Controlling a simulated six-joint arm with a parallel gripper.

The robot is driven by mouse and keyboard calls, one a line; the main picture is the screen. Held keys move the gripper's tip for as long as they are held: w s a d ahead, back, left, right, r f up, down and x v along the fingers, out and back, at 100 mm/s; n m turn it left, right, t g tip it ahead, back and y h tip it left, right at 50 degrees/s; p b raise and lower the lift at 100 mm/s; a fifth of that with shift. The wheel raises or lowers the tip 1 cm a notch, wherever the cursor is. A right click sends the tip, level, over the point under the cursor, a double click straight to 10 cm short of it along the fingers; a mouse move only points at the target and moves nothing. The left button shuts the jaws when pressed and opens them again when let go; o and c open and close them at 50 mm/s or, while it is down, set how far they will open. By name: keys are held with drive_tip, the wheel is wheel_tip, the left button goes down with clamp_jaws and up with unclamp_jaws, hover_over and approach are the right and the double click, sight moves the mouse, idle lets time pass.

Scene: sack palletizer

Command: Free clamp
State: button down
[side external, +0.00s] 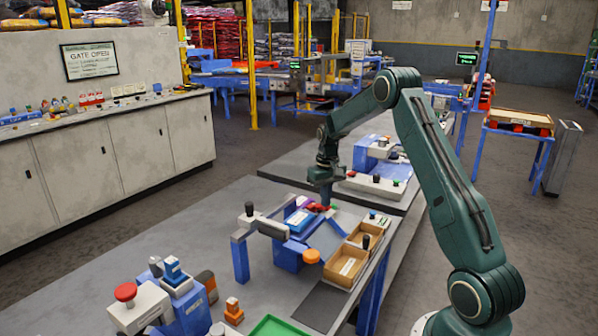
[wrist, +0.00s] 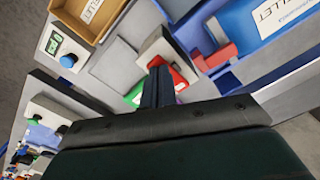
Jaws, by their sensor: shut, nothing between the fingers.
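My gripper (side external: 325,200) points down over the bench at a blue fixture (side external: 287,256). Its fingers are together, and nothing shows between them. In the wrist view the dark closed fingers (wrist: 157,88) are beside a small red part (wrist: 179,78) and a pale grey block (wrist: 161,48). I cannot tell whether they touch. A green part (wrist: 134,95) lies to their left. In the side view a small red part (side external: 318,207) lies close to the fingertips, by a purple part. Which part is the clamp is unclear. The wrist housing hides much of the lower wrist view.
Brown trays (side external: 347,265) stand right of the fixture, and a grey arm with a black knob (side external: 249,209) is at its left. A red mushroom button (side external: 125,292) and a green tray (side external: 275,327) are nearer the camera. Bare bench (side external: 190,240) lies to the left.

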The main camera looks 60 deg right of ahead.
drive_tip(key=shift+f, duration=0.4)
drive_tip(key=shift+r, duration=0.1)
idle(0.3)
drive_tip(key=shift+r, duration=3.45)
